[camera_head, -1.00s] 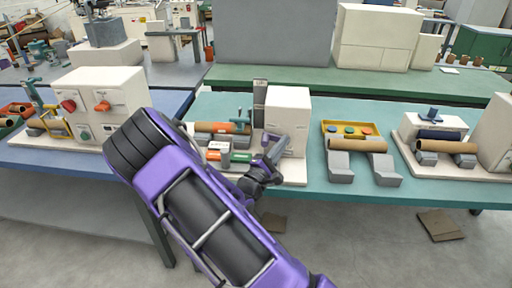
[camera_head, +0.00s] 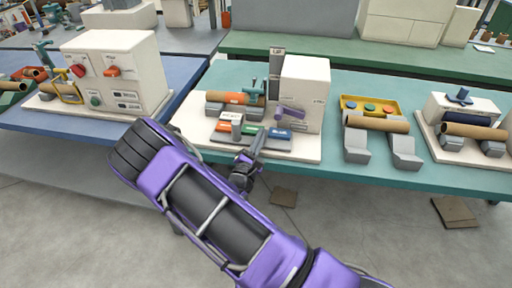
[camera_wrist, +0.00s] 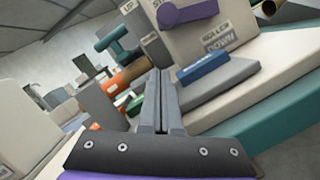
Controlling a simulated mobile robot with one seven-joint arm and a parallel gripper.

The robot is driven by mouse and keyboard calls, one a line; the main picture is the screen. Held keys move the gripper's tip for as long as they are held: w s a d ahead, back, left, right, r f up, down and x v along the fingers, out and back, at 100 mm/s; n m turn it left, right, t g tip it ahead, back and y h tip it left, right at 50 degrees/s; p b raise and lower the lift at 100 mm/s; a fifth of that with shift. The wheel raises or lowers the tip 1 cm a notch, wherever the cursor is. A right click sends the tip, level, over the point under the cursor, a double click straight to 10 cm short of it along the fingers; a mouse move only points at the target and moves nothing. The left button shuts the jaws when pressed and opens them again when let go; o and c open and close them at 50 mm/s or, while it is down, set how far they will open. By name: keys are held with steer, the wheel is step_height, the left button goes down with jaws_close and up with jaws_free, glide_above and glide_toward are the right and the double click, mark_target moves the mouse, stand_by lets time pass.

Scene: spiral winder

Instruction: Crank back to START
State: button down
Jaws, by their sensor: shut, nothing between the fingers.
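The winder's white housing (camera_head: 305,95) stands on a pale base on the teal table. A purple crank arm (camera_head: 290,113) is on its front, lying roughly sideways with a slight tilt; it also shows at the top of the wrist view (camera_wrist: 187,14). My gripper (camera_head: 256,142) is shut and empty, in front of the base, below and left of the crank, apart from it. Its closed fingers (camera_wrist: 160,78) show in the wrist view. Labels sit near the crank, but START cannot be read for certain. An orange-brown roll (camera_head: 228,97) lies left of the housing.
Orange, green and blue blocks (camera_head: 250,131) stand along the base's front, close to my gripper. A tall grey plate (camera_head: 275,70) rises beside the housing. A yellow tray (camera_head: 370,105) and a cardboard tube on grey supports (camera_head: 376,123) are to the right.

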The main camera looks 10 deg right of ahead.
steer(key=shift+x, duration=1.1)
steer(key=d+r, duration=0.2)
steer(key=shift+s+r, duration=0.2)
steer(key=shift+r, duration=0.15)
steer(key=shift+s+d+r, duration=0.1)
steer(key=shift+d+r, duration=0.05)
steer(key=shift+r, duration=0.1)
steer(key=shift+d+r+m+p, duration=0.3)
steer(key=shift+r+m+p, duration=0.2)
steer(key=shift+r+p, duration=0.4)
steer(key=shift+f, duration=0.35)
